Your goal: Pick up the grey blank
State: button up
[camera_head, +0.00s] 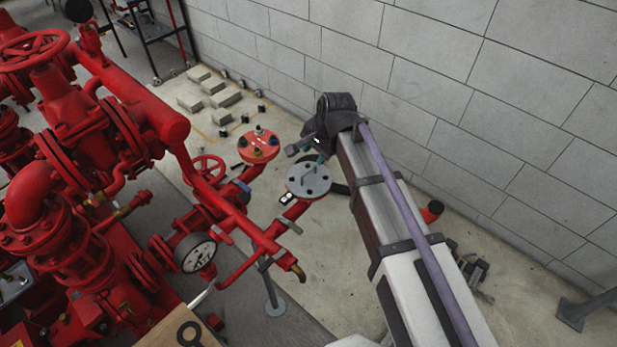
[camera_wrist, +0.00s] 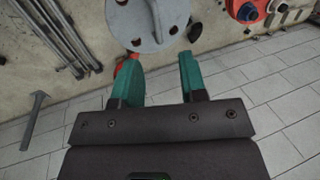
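The grey blank (camera_head: 309,181) is a round grey disc with several holes. In the camera_head view it sits flat at the end of a red pipe, just below my gripper (camera_head: 322,157). In the wrist view the blank (camera_wrist: 140,32) is at the top middle, cut off by the frame edge, with a raised grey piece at its centre. My gripper (camera_wrist: 160,65) has two teal fingers set apart with nothing between them. The fingertips point at the blank's near edge; whether they touch it I cannot tell. In the camera_head view my arm hides most of the fingers.
A red flange (camera_head: 258,146) with bolts stands left of the blank; it also shows in the wrist view (camera_wrist: 248,11). Red pump pipework (camera_head: 75,130) with a gauge (camera_head: 195,252) fills the left. A block wall (camera_head: 440,80) rises behind my arm. Grey blocks (camera_head: 225,98) lie on the floor.

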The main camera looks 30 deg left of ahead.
aim_at(309, 170)
jog(key=b+x, duration=0.5)
jog(key=x, duration=0.1)
jog(key=shift+d, duration=0.1)
jog(key=shift+r, duration=0.2)
jog(key=b+x, duration=0.5)
jog(key=shift+d+f, duration=0.15)
jog(key=shift+f, duration=0.15)
jog(key=shift+r, duration=0.25)
jog(key=shift+c, duration=0.2)
grip_shut()
